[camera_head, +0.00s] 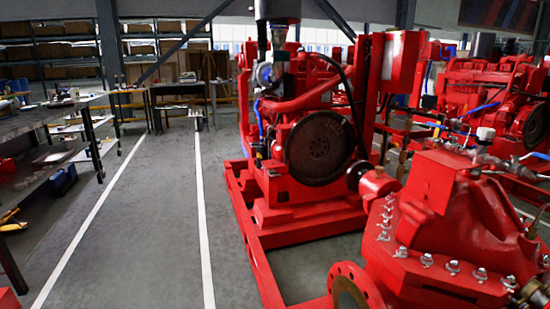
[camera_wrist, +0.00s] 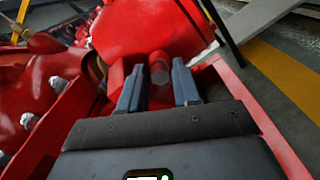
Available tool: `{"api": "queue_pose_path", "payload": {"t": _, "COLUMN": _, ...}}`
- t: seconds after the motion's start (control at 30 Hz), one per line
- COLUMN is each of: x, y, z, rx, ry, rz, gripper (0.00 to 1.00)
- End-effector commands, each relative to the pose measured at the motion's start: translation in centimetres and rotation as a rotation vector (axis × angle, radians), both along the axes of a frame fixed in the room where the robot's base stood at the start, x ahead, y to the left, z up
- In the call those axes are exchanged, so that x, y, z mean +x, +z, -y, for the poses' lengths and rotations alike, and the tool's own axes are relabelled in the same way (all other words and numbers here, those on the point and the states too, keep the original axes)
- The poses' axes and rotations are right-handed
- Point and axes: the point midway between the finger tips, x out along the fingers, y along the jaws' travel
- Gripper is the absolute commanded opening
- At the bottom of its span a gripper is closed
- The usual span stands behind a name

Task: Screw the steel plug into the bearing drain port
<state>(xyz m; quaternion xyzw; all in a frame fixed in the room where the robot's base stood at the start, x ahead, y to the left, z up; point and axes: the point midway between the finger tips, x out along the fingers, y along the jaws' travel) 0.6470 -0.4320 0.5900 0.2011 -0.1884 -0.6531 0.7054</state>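In the wrist view my gripper (camera_wrist: 158,84) points at red pump castings, with its two blue-grey fingers apart. A small round grey face (camera_wrist: 159,73) shows in the gap, set against a red boss beyond the fingertips. I cannot tell whether it is the steel plug or the drain port opening. No finger visibly touches it. In the head view the red pump casing (camera_head: 430,235) with steel bolts fills the lower right. My gripper is not visible there, and I cannot make out the plug or port.
The red base frame (camera_head: 253,250) runs under the engine (camera_head: 310,110) and its dark flywheel (camera_head: 320,147). In the wrist view a red rail (camera_wrist: 262,120) runs close along the gripper's right. A workbench (camera_head: 50,118) stands at left. The floor between is clear.

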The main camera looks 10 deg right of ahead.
Motion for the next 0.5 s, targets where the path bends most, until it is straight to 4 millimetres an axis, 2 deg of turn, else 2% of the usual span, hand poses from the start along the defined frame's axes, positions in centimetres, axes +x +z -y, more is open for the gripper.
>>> {"api": "queue_pose_path", "payload": {"t": 0.2, "x": 0.05, "y": -0.03, "z": -0.05, "rx": 0.000, "ry": 0.001, "rz": -0.002, "gripper": 0.38}}
{"api": "queue_pose_path", "payload": {"t": 0.5, "x": 0.29, "y": 0.05, "z": -0.14, "rx": 0.000, "ry": 0.007, "rz": -0.001, "gripper": 0.67}}
